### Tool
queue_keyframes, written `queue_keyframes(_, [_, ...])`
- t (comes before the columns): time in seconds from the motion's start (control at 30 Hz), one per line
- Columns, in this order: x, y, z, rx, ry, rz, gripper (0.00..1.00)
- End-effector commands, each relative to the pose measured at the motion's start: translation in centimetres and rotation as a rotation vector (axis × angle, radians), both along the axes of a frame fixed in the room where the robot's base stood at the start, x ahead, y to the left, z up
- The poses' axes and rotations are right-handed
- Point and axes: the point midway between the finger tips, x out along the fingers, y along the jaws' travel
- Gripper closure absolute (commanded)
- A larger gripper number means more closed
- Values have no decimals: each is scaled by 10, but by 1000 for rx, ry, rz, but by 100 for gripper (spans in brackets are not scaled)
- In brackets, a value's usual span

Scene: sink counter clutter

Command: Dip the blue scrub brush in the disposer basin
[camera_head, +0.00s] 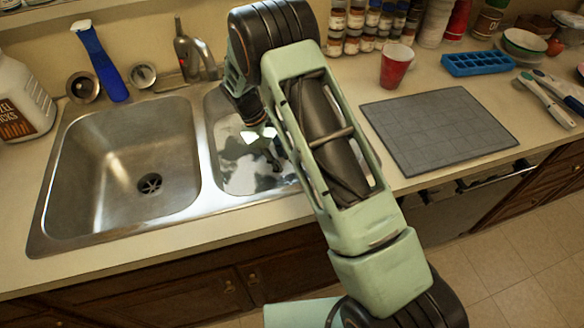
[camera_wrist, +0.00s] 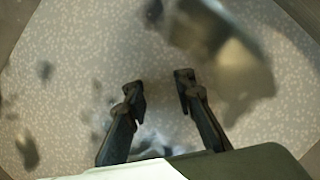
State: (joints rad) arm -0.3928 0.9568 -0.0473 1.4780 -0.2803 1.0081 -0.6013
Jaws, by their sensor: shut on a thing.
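A double steel sink is in the head view. Its left basin (camera_head: 120,165) is empty with a drain strainer. Its right basin (camera_head: 222,118) has bright and dark patches on its floor and is partly hidden by my arm. My gripper (camera_head: 272,150) reaches down into this right basin. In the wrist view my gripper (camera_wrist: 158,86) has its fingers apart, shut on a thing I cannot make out. A tall blue object (camera_head: 100,62) with a pale top stands behind the left basin. I cannot tell whether it is the scrub brush.
A faucet (camera_head: 203,58) stands behind the sink. A white jug (camera_head: 22,105) is at the left. A red cup (camera_head: 396,66), grey mat (camera_head: 437,128) and blue ice tray (camera_head: 484,63) are at the right. Blurred dark bits (camera_wrist: 28,150) and a large blurred shape (camera_wrist: 220,50) show in the wrist view.

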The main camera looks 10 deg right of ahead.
Motion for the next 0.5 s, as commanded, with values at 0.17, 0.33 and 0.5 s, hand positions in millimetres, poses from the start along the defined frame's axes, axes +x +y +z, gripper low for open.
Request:
queue_keyframes(0.17, [-6, -1, 0, 0, 0, 0, 96])
queue_keyframes(0.33, [-6, -1, 0, 0, 0, 0, 96])
queue_keyframes(0.5, [-4, -1, 0, 1, 0, 0, 96])
